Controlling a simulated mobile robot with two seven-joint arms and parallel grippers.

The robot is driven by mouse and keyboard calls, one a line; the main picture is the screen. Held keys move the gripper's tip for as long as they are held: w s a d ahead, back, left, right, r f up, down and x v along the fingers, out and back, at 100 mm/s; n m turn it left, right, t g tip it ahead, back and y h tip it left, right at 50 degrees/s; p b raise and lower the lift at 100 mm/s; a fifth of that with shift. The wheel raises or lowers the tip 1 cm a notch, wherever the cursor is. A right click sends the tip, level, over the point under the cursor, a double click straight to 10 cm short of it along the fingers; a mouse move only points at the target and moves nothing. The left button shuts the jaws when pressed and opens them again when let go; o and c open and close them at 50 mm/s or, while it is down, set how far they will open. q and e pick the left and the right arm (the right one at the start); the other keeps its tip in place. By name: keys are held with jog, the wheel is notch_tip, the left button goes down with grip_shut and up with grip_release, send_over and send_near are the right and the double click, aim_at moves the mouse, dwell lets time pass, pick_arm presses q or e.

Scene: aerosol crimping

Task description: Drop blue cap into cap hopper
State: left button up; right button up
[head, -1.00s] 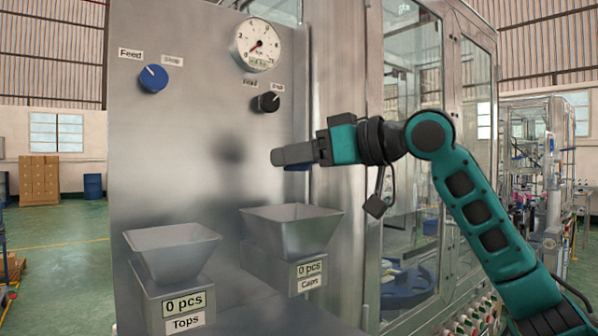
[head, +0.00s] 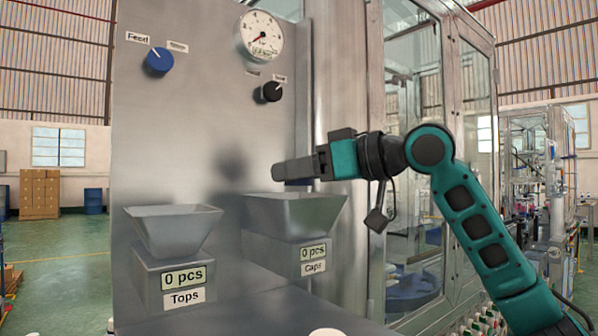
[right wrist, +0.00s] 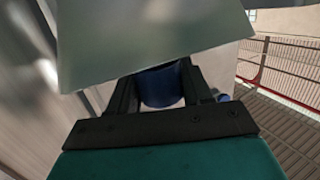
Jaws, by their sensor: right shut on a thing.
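The cap hopper (head: 292,218) is an open metal funnel above a "Caps" label and a "0 pcs" display. My right gripper (head: 280,172) reaches in from the right in the head view, its fingers appearing just above the hopper's rim. In the right wrist view, the blue cap (right wrist: 162,87) sits between the dark fingers of my right gripper (right wrist: 160,85), which are shut on it. A pale metal surface hides the fingertips' far side there. In the head view the cap is mostly hidden by the fingers. My left gripper is not in view.
A second funnel (head: 172,232), labelled "Tops" with "0 pcs", stands to the left. A blue knob (head: 160,61), a black knob (head: 271,92) and a dial gauge (head: 261,36) are on the metal panel. A glass-doored cabinet (head: 412,60) stands behind my right arm.

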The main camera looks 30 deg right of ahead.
jog(key=o, duration=0.8)
jog(key=shift+o, duration=1.4)
jog(key=s+r+p, duration=0.1)
jog(key=s+r, duration=0.3)
jog(key=s, duration=0.5)
jog(key=shift+d+p, duration=0.35)
jog(key=shift+p, duration=0.05)
